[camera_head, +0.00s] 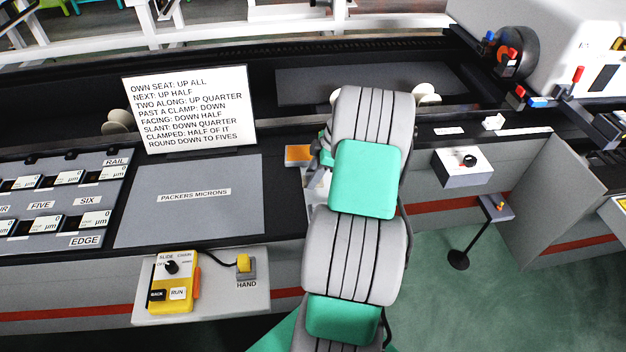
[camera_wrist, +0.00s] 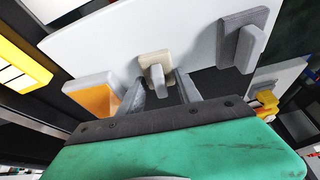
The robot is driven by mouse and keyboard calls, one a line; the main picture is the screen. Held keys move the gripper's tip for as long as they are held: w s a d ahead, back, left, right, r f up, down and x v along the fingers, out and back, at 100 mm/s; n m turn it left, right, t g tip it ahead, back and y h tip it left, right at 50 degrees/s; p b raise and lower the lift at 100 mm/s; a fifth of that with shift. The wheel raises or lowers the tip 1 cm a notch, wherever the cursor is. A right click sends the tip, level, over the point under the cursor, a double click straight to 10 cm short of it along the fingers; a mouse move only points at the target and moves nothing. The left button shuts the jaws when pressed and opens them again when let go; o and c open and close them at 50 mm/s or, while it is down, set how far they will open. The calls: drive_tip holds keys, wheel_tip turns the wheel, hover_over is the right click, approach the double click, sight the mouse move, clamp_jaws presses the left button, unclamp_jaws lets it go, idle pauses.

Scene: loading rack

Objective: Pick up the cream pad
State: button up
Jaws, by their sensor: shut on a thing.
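The cream pad (camera_wrist: 148,59), a small square plate with an upright grip, shows at the upper middle of the wrist view. My gripper (camera_wrist: 159,77) has its two fingers on either side of the pad's grip, shut on it. The pad is over or on a white board (camera_wrist: 100,42); I cannot tell whether it touches it. In the head view my arm hides the pad and the fingertips.
A grey pad with a grip (camera_wrist: 243,42) is to the right of the cream pad. An orange-topped block (camera_wrist: 95,97) is to the left; it also shows in the head view (camera_head: 298,155).

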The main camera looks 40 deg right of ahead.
drive_tip(key=c, duration=0.6)
drive_tip(key=shift+r, duration=0.2)
drive_tip(key=shift+c, duration=0.2)
drive_tip(key=shift+r+b, duration=0.35)
drive_tip(key=s+a+r+b, duration=0.3)
drive_tip(key=s+a+r, duration=0.4)
drive_tip(key=s+r, duration=0.4)
drive_tip(key=shift+s+a+r, duration=0.35)
drive_tip(key=shift+s+r, duration=0.05)
drive_tip(key=shift+r, duration=0.1)
drive_tip(key=o, duration=0.8)
drive_tip(key=c, duration=0.6)
